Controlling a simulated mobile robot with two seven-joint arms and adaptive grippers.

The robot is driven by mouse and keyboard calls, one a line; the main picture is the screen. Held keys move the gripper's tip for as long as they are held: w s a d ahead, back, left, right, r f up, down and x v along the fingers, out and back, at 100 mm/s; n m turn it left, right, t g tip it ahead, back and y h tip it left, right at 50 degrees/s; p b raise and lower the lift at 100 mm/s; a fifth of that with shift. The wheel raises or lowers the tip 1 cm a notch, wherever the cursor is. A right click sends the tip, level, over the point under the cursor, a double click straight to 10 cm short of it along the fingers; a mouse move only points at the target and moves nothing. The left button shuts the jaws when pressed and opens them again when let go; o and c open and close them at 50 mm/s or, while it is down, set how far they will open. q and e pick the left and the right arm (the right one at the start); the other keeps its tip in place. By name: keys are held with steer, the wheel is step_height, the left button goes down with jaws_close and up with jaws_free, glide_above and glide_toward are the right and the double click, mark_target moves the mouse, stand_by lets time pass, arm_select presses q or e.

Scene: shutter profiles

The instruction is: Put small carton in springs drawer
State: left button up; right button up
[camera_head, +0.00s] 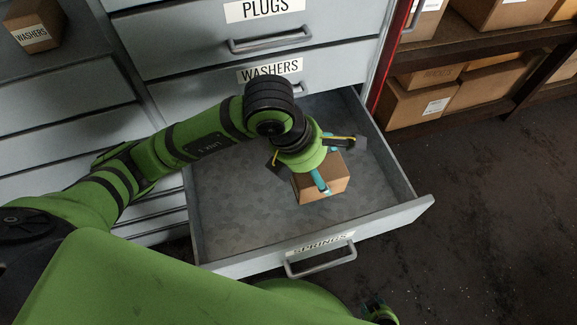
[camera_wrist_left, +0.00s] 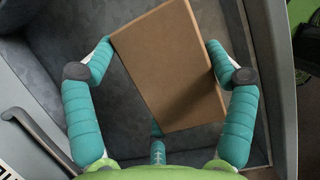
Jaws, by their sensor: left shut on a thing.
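The small carton (camera_head: 334,172) is a plain brown box. My left gripper (camera_head: 327,163) is shut on it, with teal fingers on opposite sides; the wrist view also shows the carton (camera_wrist_left: 178,65) between the two fingers (camera_wrist_left: 160,68). The springs drawer (camera_head: 235,265) is pulled open, with a grey speckled floor and a SPRINGS label on its front. The carton is over or inside the right part of this drawer; I cannot tell whether it touches the floor.
Shut drawers labelled PLUGS (camera_head: 264,10) and WASHERS (camera_head: 270,71) are above the open drawer. A WASHERS box (camera_head: 35,27) stands on the cabinet top at left. Shelves with brown boxes (camera_head: 420,100) stand at right. The drawer's left part is empty.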

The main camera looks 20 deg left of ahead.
arm_select(q)
steer(key=w+a+f, duration=0.1)
steer(key=a+f, duration=0.1)
steer(key=a, duration=0.1)
steer(key=w+a+f, duration=0.1)
steer(key=a+f, duration=0.1)
steer(key=a, duration=0.1)
steer(key=w+a+f, duration=0.1)
steer(key=a+f, duration=0.1)
steer(key=a, duration=0.1)
steer(key=shift+a, duration=0.25)
step_height(320, 180, down, 4)
steer(key=shift+r, duration=0.15)
arm_select(e)
steer(key=shift+w, duration=0.1)
arm_select(q)
steer(key=o, duration=1)
steer(key=shift+f, duration=0.2)
steer(key=shift+c, duration=0.2)
steer(key=shift+o, duration=1.2)
arm_select(e)
steer(key=shift+w+a+r, duration=0.1)
steer(key=shift+w+r, duration=0.1)
steer(key=shift+w, duration=0.4)
arm_select(q)
steer(key=shift+r, duration=0.1)
